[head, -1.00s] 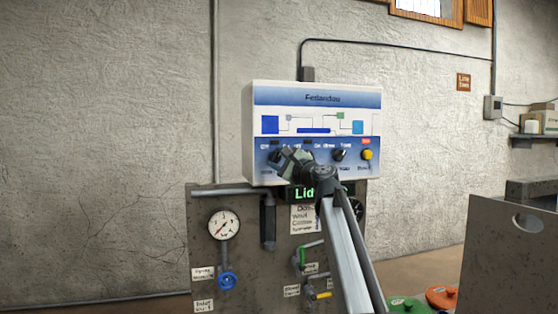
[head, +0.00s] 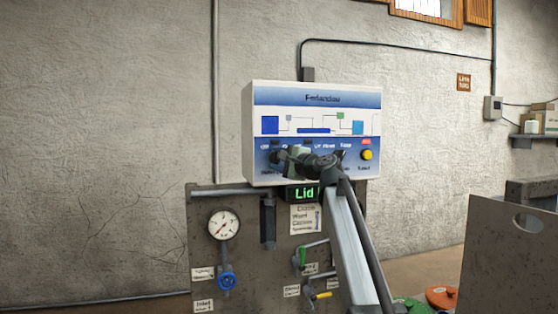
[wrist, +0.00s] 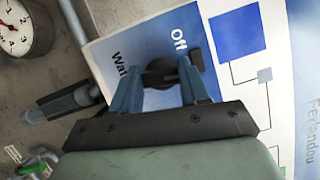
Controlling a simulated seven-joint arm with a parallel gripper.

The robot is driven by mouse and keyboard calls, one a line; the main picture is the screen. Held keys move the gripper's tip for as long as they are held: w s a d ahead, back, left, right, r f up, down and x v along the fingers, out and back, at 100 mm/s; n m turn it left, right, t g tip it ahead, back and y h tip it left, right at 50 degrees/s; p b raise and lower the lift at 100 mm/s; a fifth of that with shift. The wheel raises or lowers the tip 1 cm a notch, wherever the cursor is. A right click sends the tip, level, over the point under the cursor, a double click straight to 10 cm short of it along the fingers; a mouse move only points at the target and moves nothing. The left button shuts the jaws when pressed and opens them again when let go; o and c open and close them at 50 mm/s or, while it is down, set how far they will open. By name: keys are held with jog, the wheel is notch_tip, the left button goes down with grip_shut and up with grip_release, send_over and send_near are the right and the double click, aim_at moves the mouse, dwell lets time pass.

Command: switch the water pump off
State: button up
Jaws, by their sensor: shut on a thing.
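The control box (head: 312,92) is a white and blue panel on the wall with a row of knobs. My gripper (head: 281,158) is at its leftmost black knob, with its jaws shut on it. In the wrist view the two blue-grey fingers of my gripper (wrist: 162,80) stand on either side of that round black knob (wrist: 160,66). The word "Off" (wrist: 179,38) and a label starting "Wat" (wrist: 120,63) are printed beside it. The fingers hide part of the knob, and its pointing direction cannot be told.
A yellow knob (head: 367,155) sits at the panel's right end. Below hangs a grey board (head: 250,270) with a pressure gauge (head: 223,224), a blue valve (head: 227,281) and a green "Lid" display (head: 304,193). A grey panel (head: 510,265) stands at the right.

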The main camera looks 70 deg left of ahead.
jog(key=n+h, duration=0.1)
jog(key=n, duration=0.2)
jog(key=n+t+h, duration=0.1)
jog(key=n, duration=0.3)
jog(key=shift+r+t, duration=0.1)
jog(key=shift+t, duration=0.2)
dwell(0.3)
jog(key=o, duration=1.1)
jog(key=shift+h, duration=0.3)
jog(key=shift+c, duration=0.2)
jog(key=v, duration=1.3)
jog(key=shift+d, duration=0.35)
jog(key=shift+w+r, duration=0.1)
